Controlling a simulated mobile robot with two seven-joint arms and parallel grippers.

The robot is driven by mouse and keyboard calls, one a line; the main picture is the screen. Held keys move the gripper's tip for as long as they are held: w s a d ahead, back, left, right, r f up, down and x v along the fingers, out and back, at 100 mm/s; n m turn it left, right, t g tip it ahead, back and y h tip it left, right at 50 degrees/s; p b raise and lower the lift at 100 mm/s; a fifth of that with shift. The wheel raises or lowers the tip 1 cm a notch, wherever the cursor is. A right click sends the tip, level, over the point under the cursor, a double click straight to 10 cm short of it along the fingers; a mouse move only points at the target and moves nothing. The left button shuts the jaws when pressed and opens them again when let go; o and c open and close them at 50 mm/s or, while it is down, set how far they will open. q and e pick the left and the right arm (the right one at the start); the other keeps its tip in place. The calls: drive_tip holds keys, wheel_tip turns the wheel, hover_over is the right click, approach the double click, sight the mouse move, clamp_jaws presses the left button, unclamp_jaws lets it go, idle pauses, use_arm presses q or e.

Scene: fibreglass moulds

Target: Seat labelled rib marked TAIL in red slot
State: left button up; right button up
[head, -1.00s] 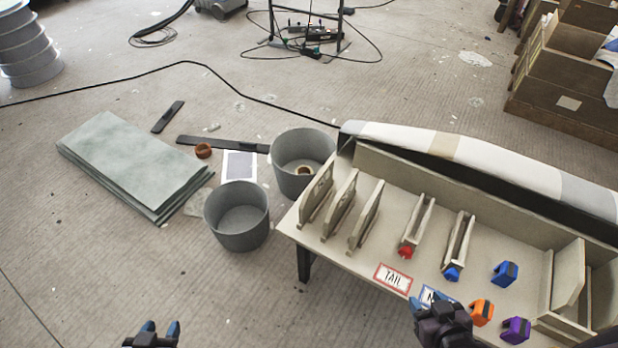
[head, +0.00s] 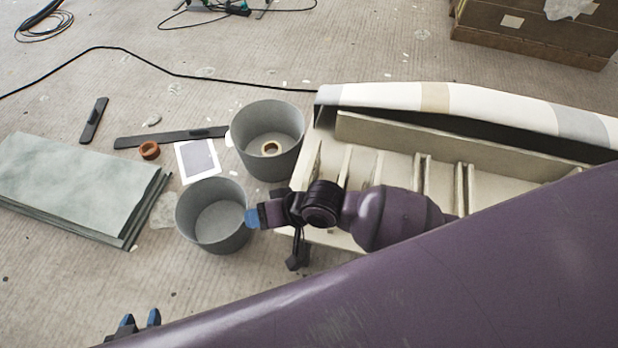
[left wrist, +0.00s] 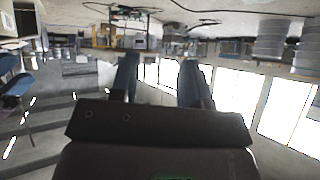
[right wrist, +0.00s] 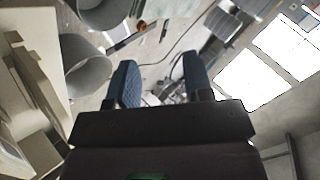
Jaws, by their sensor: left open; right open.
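Three upright ribs, the middle one (head: 344,166) clearest, stand at the left end of the beige bench (head: 290,234). Their markings cannot be read. Right of them are two narrow slots; the upper part of the left slot (head: 420,171) shows, the right slot (head: 463,188) stands beside it. The slots' lower ends, the coloured markers and the TAIL label are hidden behind my right arm. My right gripper (head: 252,217) is open and empty, left of the bench, seen over the near bucket's right rim. My left gripper (head: 139,320) is open and empty at the bottom left, away from the bench.
Two grey buckets, near (head: 190,224) and far (head: 262,112), stand left of the bench. Grey sheets (head: 70,180) lie further left. A striped roll (head: 480,102) lies along the bench's back. Open floor lies at the front left. My purple arm covers the lower right.

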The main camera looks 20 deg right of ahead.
drive_tip(key=m+g+h+b, duration=0.3)
drive_tip(key=m+g+h, duration=0.2)
drive_tip(key=m+h, duration=0.25)
hover_over(312, 162)
drive_tip(key=s+a, duration=0.1)
drive_tip(key=shift+s+f+n+h, duration=0.2)
drive_tip(key=shift+f+n+h, duration=0.05)
drive_tip(key=shift+f+h, duration=0.25)
drive_tip(key=shift+w+d, duration=0.25)
drive_tip(key=shift+d, duration=0.15)
drive_tip(key=shift+f, duration=0.3)
wheel_tip(312, 162, down, 5)
drive_tip(key=shift+r+b, duration=0.2)
drive_tip(key=shift+b, duration=0.75)
drive_tip(key=shift+f, duration=0.2)
drive_tip(key=f+b, duration=0.1)
drive_tip(key=f, duration=0.1)
drive_tip(key=w+f+b, duration=0.1)
drive_tip(key=f, duration=0.1)
drive_tip(key=shift+f, duration=0.4)
use_arm(q)
wheel_tip(312, 162, down, 7)
drive_tip(key=s+g, duration=0.1)
use_arm(e)
clamp_jaws()
